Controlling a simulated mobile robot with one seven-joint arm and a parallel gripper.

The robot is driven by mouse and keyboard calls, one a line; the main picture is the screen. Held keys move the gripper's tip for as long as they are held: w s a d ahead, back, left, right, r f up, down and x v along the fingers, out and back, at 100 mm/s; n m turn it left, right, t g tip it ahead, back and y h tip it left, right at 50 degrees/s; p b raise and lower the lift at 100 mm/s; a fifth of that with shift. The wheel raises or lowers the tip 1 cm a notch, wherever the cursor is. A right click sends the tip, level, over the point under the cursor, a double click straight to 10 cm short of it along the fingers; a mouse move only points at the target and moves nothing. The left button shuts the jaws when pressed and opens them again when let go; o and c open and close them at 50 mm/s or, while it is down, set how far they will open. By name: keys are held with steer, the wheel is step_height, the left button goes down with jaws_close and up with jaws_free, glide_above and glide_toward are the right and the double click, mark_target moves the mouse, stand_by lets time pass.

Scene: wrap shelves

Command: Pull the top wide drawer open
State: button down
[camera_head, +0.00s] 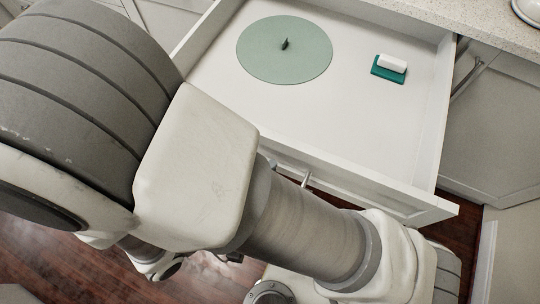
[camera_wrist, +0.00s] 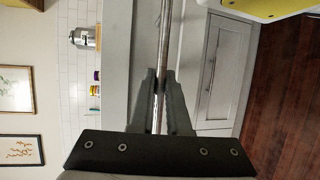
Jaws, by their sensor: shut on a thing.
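The top wide drawer (camera_head: 400,150) stands far out from the white cabinet in the head view, its inside open to sight. Its front panel runs along the near side, partly hidden behind my arm. The metal bar handle (camera_head: 306,178) shows only as a short piece beside my arm. In the wrist view the handle (camera_wrist: 165,45) runs up the picture between the fingers of my gripper (camera_wrist: 160,80). The gripper is shut on the handle. In the head view my arm hides the gripper.
Inside the drawer lie a round pale green disc (camera_head: 285,52) with a small dark knob and a green block with a white top (camera_head: 390,68). A speckled countertop (camera_head: 470,22) runs above. A grey cabinet door (camera_head: 490,125) is at the right. Dark wooden floor (camera_head: 465,245) lies below.

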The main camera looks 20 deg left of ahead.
steer(key=shift+s, duration=0.1)
stand_by(0.3)
steer(key=c, duration=0.9)
jaws_free()
steer(key=shift+a, duration=0.1)
